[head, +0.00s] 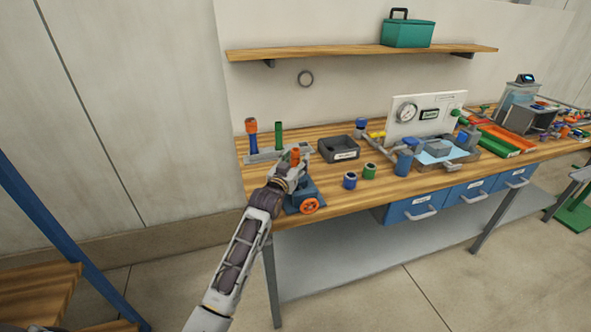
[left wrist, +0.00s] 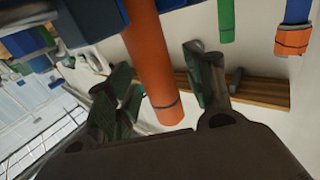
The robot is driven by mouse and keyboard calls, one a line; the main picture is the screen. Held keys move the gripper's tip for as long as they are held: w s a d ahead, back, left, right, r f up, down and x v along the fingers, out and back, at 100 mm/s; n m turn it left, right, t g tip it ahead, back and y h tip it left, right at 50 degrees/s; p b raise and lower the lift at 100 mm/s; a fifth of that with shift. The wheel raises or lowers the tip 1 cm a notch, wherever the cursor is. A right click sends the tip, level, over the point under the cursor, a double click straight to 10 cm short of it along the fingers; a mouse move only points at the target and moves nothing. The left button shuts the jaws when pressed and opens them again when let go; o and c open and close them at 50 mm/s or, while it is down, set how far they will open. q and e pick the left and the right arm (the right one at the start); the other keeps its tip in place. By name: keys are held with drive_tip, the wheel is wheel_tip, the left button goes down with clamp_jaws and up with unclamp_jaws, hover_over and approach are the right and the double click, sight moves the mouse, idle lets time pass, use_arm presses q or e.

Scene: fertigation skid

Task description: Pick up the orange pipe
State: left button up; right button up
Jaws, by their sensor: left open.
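The orange pipe (head: 295,155) stands at the left part of the workbench, just behind my left gripper (head: 290,176) in the head view. My left gripper is open. In the left wrist view the orange pipe (left wrist: 156,55) reaches in between the two spread fingers (left wrist: 155,85), with a dark ring near its end. A gap shows beside the right finger; whether the left finger touches it I cannot tell. The pipe's lower part is hidden by the gripper in the head view. My right gripper is not in view.
A blue fixture with an orange handwheel (head: 309,206) sits at the bench edge under the gripper. Behind stand a green pipe (head: 278,135) and a blue pipe with orange top (head: 252,133) in a grey rack. A dark bin (head: 338,149) and two short fittings are to the right.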

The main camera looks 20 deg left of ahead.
sight(296, 150)
use_arm(q)
drive_tip(key=shift+c, duration=0.3)
drive_tip(key=c, duration=1)
drive_tip(key=shift+r, duration=0.1)
drive_tip(key=shift+c, duration=0.2)
drive_tip(key=shift+r, duration=0.45)
wheel_tip(296, 150, up, 5)
drive_tip(key=shift+f+p, duration=0.2)
drive_tip(key=shift+p, duration=0.1)
wheel_tip(296, 150, up, 3)
drive_tip(key=shift+r, duration=0.65)
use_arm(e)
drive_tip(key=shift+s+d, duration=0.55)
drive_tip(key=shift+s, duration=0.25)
